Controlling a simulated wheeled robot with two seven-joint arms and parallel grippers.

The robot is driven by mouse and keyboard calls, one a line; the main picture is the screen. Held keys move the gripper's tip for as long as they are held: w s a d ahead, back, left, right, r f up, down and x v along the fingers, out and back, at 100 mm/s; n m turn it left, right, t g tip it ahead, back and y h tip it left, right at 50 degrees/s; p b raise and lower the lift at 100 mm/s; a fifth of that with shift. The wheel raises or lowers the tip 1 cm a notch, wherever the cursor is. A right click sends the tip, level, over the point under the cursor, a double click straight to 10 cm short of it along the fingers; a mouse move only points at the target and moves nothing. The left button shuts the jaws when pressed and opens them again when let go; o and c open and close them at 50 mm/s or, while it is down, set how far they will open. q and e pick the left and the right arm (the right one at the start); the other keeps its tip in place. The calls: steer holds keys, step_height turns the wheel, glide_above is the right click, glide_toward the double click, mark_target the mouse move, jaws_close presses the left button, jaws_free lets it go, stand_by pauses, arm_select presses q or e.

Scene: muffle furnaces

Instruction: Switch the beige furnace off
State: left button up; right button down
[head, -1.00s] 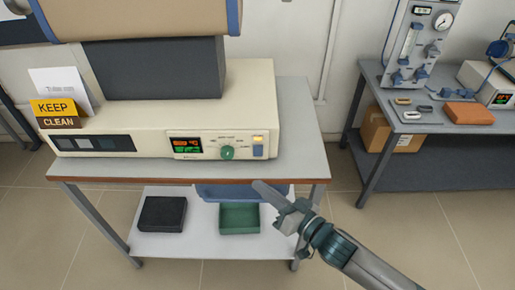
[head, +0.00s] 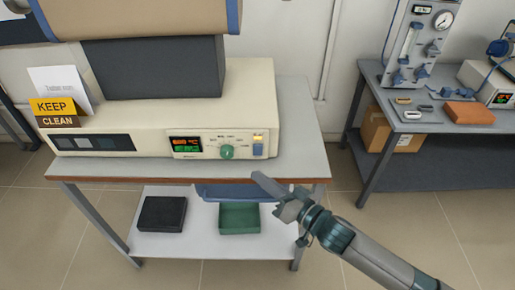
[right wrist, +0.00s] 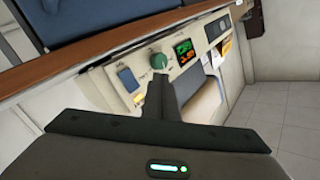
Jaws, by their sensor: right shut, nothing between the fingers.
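The beige furnace (head: 255,105) stands on a grey-topped table. Its front panel has a lit display (head: 186,145) with orange and green digits, a green knob (head: 227,152), and a blue rocker switch (head: 258,150) with a lit amber lamp (head: 258,138) above it. My right gripper (head: 258,178) is shut and empty, just in front of the table edge, below and apart from the switch. In the right wrist view, the shut fingers (right wrist: 160,85) point towards the panel, with the blue switch (right wrist: 128,79) left of them and the knob (right wrist: 159,61) near their tips. My left gripper is not in view.
The table (head: 300,125) has a brown front edge close to my gripper. Its lower shelf holds a black tray (head: 162,213) and a green tray (head: 239,217). A yellow "KEEP CLEAN" sign (head: 54,112) stands at the left. A second table (head: 450,165) stands at the right.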

mark_target(258, 150)
steer(key=shift+w+r, duration=0.2)
steer(key=shift+w, duration=1.35)
steer(key=shift+w+r, duration=0.15)
steer(key=shift+w, duration=1.4)
steer(key=shift+w+r, duration=0.1)
steer(key=shift+w, duration=0.2)
steer(key=shift+w, duration=0.45)
stand_by(0.5)
steer(key=shift+s, duration=0.2)
steer(key=shift+s+p, duration=0.5)
steer(key=shift+s, duration=0.1)
steer(key=shift+s, duration=0.1)
